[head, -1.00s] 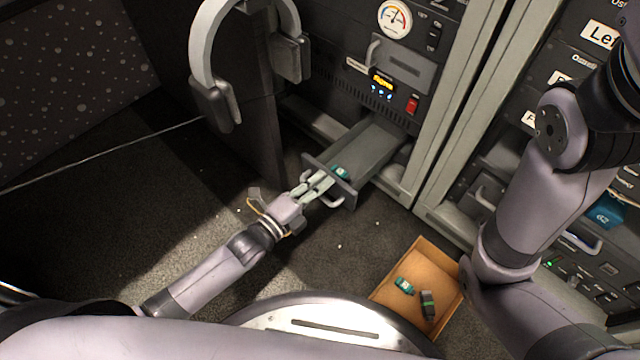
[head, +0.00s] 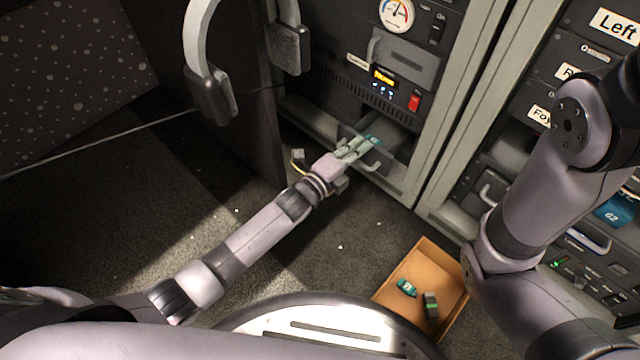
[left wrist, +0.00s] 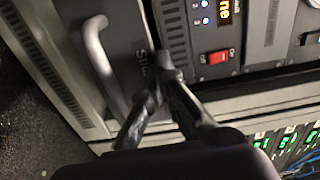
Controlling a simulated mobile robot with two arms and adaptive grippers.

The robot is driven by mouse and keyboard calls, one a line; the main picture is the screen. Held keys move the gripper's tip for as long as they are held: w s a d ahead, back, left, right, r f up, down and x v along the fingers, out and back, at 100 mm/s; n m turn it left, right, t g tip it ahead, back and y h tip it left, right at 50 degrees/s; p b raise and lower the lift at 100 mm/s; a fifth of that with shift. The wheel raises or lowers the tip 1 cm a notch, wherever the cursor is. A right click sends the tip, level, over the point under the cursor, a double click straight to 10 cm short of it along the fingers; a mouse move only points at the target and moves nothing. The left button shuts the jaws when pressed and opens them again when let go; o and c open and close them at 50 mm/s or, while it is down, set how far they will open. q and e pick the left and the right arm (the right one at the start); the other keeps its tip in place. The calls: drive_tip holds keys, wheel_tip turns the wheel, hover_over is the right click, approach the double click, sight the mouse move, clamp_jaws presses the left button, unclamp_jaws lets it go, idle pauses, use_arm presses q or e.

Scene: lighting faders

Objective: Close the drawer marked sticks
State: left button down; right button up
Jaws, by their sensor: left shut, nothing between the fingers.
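The drawer (head: 398,141) low in the dark rack is partly open, with a teal stick (head: 373,138) inside. Its handle (head: 371,167) faces me.
Headphones (head: 210,95) hang left of the rack. A red switch (head: 414,102) and an orange display (head: 382,76) sit above the drawer. An orange tray (head: 392,292) with two small sticks lies on the floor. Another rack (head: 480,160) stands at the right.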

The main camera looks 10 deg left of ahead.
use_arm(q)
drive_tip(key=b+x, duration=0.3)
drive_tip(key=x, duration=0.6)
drive_tip(key=shift+f+b, duration=0.15)
drive_tip(key=shift+b, duration=0.2)
drive_tip(key=shift+w, duration=0.15)
drive_tip(key=shift+w+r, duration=0.15)
drive_tip(key=shift+r, duration=0.15)
